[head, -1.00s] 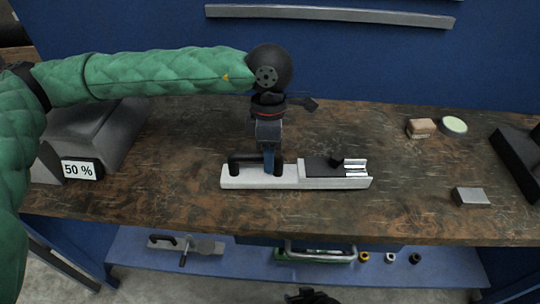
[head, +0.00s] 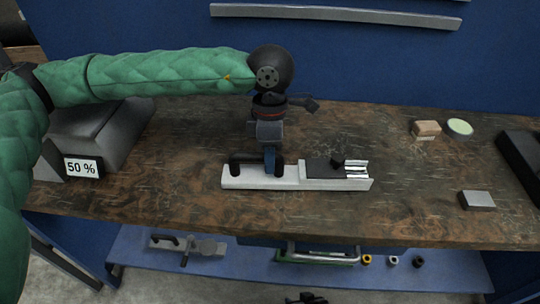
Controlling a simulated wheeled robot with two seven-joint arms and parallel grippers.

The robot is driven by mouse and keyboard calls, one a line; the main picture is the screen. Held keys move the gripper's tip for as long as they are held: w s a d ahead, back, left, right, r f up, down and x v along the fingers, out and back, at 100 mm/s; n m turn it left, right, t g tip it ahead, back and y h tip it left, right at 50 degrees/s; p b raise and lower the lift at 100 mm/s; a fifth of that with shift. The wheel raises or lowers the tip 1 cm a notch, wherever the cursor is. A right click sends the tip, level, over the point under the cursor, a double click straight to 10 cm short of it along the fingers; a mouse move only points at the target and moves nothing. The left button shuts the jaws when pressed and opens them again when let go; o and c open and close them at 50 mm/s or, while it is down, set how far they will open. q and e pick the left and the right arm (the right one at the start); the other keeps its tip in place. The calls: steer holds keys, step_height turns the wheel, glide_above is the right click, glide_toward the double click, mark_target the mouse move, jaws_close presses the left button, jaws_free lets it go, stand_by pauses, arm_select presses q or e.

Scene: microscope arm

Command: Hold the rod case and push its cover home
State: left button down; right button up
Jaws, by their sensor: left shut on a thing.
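The rod case (head: 310,184) is a long white and grey case lying on the wooden bench. Its dark cover (head: 322,168) with a black knob (head: 337,161) lies over part of the right half. Bright rods (head: 356,171) show uncovered at the right end. My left gripper (head: 269,168) points down at the left half and is shut on the black handle (head: 248,167) there; the fingers hide part of it. My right gripper (head: 306,298) shows only as a dark piece at the bottom edge, and its jaws cannot be made out.
A grey box marked 50 % (head: 82,167) stands at the left. Wooden blocks (head: 426,130), a pale green disc (head: 460,128), a grey block (head: 477,200) and a black box (head: 522,165) lie to the right. A blue lower shelf (head: 230,270) holds tools. Bench around the case is clear.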

arm_select(q)
steer(key=shift+f+b, duration=0.5)
steer(key=shift+b, duration=0.05)
stand_by(0.9)
stand_by(0.8)
steer(key=c, duration=1.2)
jaws_free()
steer(key=shift+o, duration=0.2)
steer(key=shift+r, duration=0.1)
